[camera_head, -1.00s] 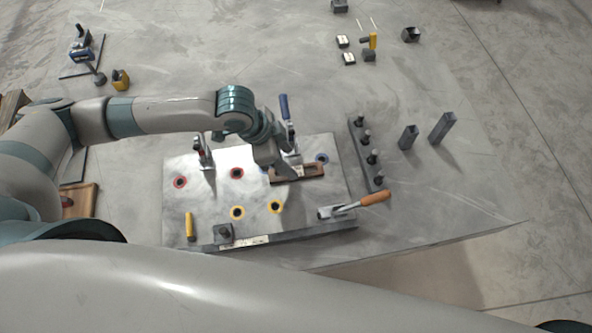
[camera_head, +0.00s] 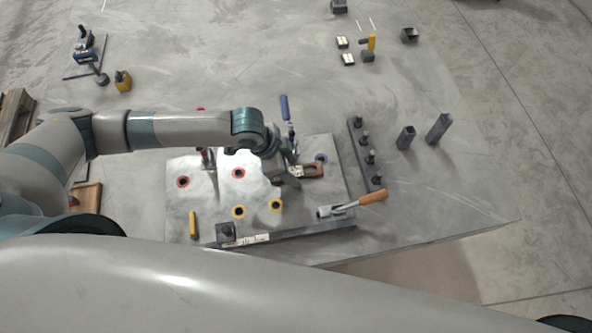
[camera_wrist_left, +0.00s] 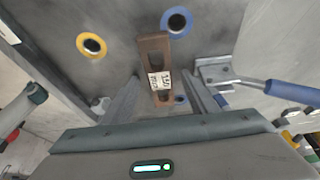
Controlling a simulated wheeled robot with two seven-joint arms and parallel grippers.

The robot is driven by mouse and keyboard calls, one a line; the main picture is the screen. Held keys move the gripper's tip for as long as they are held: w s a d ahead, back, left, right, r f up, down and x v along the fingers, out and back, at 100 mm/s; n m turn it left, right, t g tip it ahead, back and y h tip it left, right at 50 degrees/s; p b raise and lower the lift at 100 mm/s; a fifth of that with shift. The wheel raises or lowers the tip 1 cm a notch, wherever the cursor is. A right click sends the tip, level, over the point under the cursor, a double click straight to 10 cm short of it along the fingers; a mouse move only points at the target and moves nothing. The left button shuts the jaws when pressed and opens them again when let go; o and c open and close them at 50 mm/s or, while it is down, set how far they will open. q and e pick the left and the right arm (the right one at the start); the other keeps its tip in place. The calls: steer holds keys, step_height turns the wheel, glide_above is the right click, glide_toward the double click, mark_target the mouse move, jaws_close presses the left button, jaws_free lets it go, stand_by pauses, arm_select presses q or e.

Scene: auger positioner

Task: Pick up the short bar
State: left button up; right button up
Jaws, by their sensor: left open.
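The short bar (camera_head: 313,170), a brown bar with a slot and a white label, lies on the grey plate (camera_head: 205,222). It is the only brown bar on the plate, and the gripper hides its left part in the head view. My left gripper (camera_head: 291,180) is open over that part. In the left wrist view the bar (camera_wrist_left: 153,50) stretches away from the gap between the spread fingers of my left gripper (camera_wrist_left: 163,88), its near end between them. I cannot tell their height above it. My right gripper is not in view.
A blue-handled clamp (camera_head: 285,108) stands close behind the gripper; it shows at right in the left wrist view (camera_wrist_left: 290,92). An orange-handled clamp (camera_head: 370,196) is at the plate's front right. A dark rail with pegs (camera_head: 357,150) and two upright blocks (camera_head: 438,128) stand to the right.

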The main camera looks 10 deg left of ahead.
mark_target(292, 171)
arm_select(q)
steer(key=shift+r, duration=0.1)
jaws_close()
steer(key=shift+w+r, duration=0.1)
steer(key=shift+r+b, duration=0.4)
steer(key=shift+r, duration=0.15)
step_height(292, 171, up, 2)
steer(key=shift+r+b, duration=0.2)
steer(key=shift+b, duration=0.4)
steer(key=s+d+r+b, duration=0.3)
steer(key=d+r, duration=0.4)
steer(key=d, duration=0.4)
steer(key=shift+d+r, duration=0.15)
steer(key=shift+d, duration=0.05)
